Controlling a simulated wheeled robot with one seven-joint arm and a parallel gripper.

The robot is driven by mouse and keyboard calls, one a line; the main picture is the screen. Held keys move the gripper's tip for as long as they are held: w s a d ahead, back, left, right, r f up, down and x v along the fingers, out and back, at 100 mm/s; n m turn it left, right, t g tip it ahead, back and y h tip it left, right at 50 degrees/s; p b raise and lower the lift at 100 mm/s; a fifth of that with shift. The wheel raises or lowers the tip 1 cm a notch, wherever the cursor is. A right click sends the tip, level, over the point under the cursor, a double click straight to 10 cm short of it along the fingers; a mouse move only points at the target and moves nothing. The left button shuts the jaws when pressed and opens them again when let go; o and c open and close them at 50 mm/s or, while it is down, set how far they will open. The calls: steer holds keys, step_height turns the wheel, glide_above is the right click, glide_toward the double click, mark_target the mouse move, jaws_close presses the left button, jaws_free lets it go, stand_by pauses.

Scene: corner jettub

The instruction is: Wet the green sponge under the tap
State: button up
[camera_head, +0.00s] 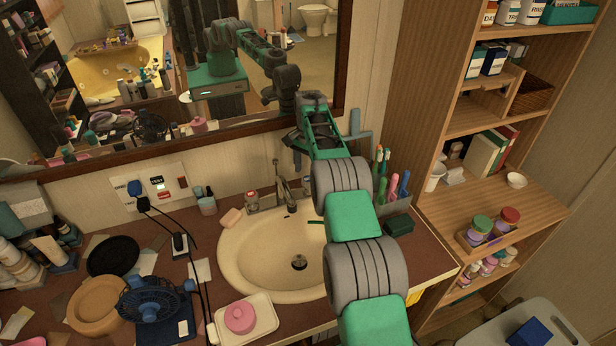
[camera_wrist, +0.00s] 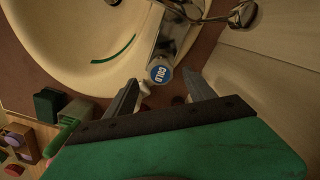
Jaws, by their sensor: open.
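The green sponge appears to be the dark green block (camera_head: 398,225) on the counter right of the basin; it also shows at the left of the wrist view (camera_wrist: 49,103). The chrome tap (camera_head: 285,188) stands at the basin's back edge. A chrome handle with a blue COLD cap (camera_wrist: 162,73) shows in the wrist view. My gripper (camera_wrist: 161,82) is open and empty, its fingers on either side of the cap in the picture; I cannot tell whether they touch it. In the head view my gripper (camera_head: 297,140) is near the mirror, partly hidden by my arm.
The cream basin (camera_head: 245,262) is partly hidden by my arm. A holder with coloured brushes (camera_head: 393,205) stands behind the sponge. A pink soap (camera_head: 240,317) lies on a dish at the front. A fan (camera_head: 152,300) and cables crowd the left. A wooden shelf (camera_head: 500,205) stands right.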

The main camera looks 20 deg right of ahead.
mark_target(308, 179)
steer(key=shift+f+p, duration=0.35)
steer(key=shift+f, duration=1.6)
steer(key=c, duration=1.4)
